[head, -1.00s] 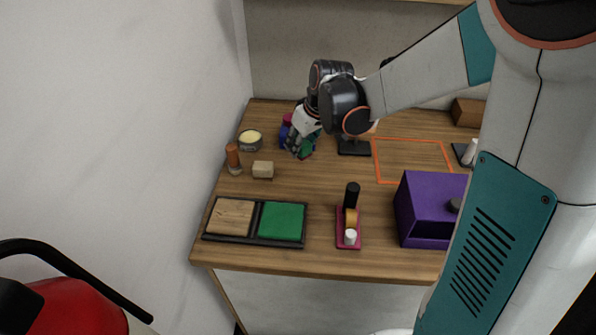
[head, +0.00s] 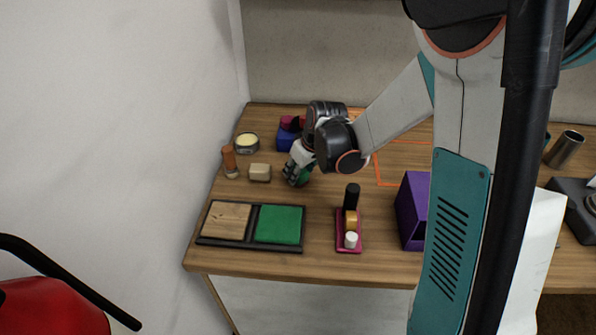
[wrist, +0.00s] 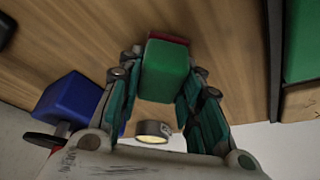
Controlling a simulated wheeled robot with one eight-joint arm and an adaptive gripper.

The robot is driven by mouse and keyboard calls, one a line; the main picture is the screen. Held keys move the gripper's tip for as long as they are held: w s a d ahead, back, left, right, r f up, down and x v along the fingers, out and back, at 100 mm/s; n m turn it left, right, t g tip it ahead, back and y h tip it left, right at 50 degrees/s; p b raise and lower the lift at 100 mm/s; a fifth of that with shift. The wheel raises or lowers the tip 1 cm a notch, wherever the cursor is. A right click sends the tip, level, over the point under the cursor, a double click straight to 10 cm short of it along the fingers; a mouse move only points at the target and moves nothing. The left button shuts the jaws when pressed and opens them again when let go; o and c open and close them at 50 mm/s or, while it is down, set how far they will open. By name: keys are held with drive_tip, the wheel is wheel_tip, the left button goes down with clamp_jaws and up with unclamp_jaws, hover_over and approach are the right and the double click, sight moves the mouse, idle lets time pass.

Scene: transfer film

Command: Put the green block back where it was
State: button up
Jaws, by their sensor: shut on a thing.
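My gripper (head: 296,180) is shut on the green block (head: 304,176). The wrist view shows the block (wrist: 165,72) between the two fingers. In the head view the gripper and block are over the table, behind the tray and right of the beige block; their exact height is hard to tell. The black tray (head: 251,245) near the front left holds a wooden square (head: 227,221) on the left and a green square (head: 280,224) on the right. The tray's green square (wrist: 306,40) also shows at the right edge of the wrist view.
A blue block (head: 286,140) stands behind the gripper. A tin (head: 247,143), an orange-brown cylinder (head: 229,161) and a beige block (head: 260,173) stand at left. A magenta rack (head: 341,244) and purple box (head: 411,210) stand right of the tray. An orange outline (head: 388,184) lies behind.

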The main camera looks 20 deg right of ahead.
drive_tip(key=shift+f, duration=0.1)
drive_tip(key=o, duration=1)
drive_tip(key=shift+o, duration=0.2)
drive_tip(key=p+v, duration=0.4)
drive_tip(key=v, duration=0.8)
drive_tip(key=s+a+r+m+t+h, duration=0.1)
drive_tip(key=s+r, duration=0.3)
drive_tip(key=s, duration=0.6)
drive_tip(key=s+r+m+t, duration=0.2)
drive_tip(key=s+r, duration=0.3)
drive_tip(key=s, duration=0.5)
drive_tip(key=shift+a+r+m+h, duration=0.25)
drive_tip(key=shift+a+m+h, duration=0.15)
drive_tip(key=shift+m, duration=0.3)
